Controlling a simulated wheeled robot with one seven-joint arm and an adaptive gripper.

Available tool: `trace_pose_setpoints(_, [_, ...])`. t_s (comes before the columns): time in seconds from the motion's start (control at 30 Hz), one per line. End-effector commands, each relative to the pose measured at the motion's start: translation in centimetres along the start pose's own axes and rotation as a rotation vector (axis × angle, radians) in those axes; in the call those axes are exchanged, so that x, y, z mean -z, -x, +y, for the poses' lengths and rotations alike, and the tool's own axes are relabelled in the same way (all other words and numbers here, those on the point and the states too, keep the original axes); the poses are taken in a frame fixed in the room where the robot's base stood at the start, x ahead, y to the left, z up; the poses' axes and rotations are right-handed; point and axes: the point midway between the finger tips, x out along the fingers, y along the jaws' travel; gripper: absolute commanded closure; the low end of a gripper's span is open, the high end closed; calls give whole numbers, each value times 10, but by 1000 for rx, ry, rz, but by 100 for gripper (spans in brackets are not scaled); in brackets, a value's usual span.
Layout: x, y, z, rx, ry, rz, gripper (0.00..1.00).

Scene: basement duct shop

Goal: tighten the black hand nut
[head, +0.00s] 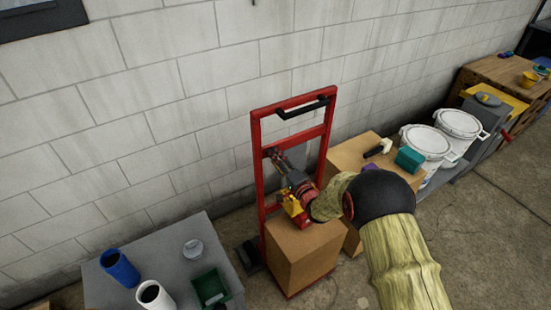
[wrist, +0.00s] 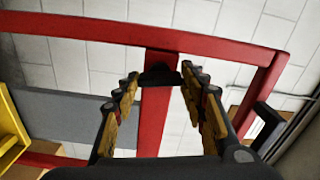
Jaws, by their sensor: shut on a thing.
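The black hand nut (wrist: 160,75) sits on a red bar of the hand truck's frame, in the upper middle of the wrist view. My gripper (wrist: 160,82) has one fingertip at each side of the nut and is shut on it. In the head view my gripper (head: 277,157) reaches into the red hand truck (head: 257,165), just below its upper crossbar. The nut cannot be made out there behind my fingers and arm.
A cardboard box (head: 300,255) stands on the hand truck below my arm, and another cardboard box (head: 352,155) stands to the right. A black handle (head: 303,108) tops the frame. A block wall (head: 190,90) is close behind. A grey table (head: 150,245) is at lower left.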

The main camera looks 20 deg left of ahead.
Motion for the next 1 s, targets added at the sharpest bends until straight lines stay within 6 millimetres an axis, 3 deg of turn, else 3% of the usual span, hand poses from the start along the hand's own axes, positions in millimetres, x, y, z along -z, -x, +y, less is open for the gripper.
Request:
trace_pose_setpoints(0.4, [1,1,1,-3,-181,2,83])
trace_pose_setpoints(0.93, [1,1,2,-3,-205,2,83])
trace_pose_setpoints(0.97, [1,1,2,-3,-205,3,57])
trace_pose_setpoints(1.0, [1,1,2,-3,-204,2,55])
